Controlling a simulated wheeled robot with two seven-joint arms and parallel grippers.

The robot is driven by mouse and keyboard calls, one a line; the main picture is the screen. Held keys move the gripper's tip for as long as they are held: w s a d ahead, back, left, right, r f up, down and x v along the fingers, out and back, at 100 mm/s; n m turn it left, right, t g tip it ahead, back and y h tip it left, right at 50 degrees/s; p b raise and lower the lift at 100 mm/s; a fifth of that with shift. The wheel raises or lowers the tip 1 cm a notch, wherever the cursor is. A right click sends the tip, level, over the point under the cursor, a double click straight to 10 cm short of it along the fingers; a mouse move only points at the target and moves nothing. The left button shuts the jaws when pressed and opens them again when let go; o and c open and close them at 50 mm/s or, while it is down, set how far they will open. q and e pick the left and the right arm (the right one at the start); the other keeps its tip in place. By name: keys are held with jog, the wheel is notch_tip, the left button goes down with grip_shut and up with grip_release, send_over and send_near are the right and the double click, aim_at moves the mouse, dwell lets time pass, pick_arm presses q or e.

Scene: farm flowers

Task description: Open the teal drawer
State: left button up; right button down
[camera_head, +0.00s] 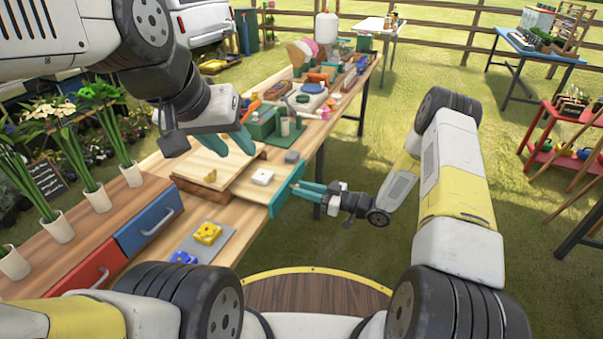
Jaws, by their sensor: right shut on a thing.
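The teal drawer (287,189) shows its flat teal front on the near right side of a low wooden box (205,163). Light wood lies between the box and the teal front, so the drawer looks pulled out. A small white block (262,177) sits on this light wood. My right gripper (301,189) is at the outer face of the teal front, shut on its handle, which the fingers hide. My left gripper (237,152) is above the wooden box, fingers apart, with nothing visible between them.
A cabinet with a blue drawer (148,220) and a red drawer (90,274) stands at the left, with several potted flowers on top. A grey mat (222,244) holds yellow and blue pieces. Tools and boxes crowd the table's far end. Grass to the right of my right gripper is open.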

jog(key=c, duration=1.2)
grip_release()
jog(key=shift+c, duration=0.2)
jog(key=v, duration=0.7)
jog(key=shift+d, duration=0.4)
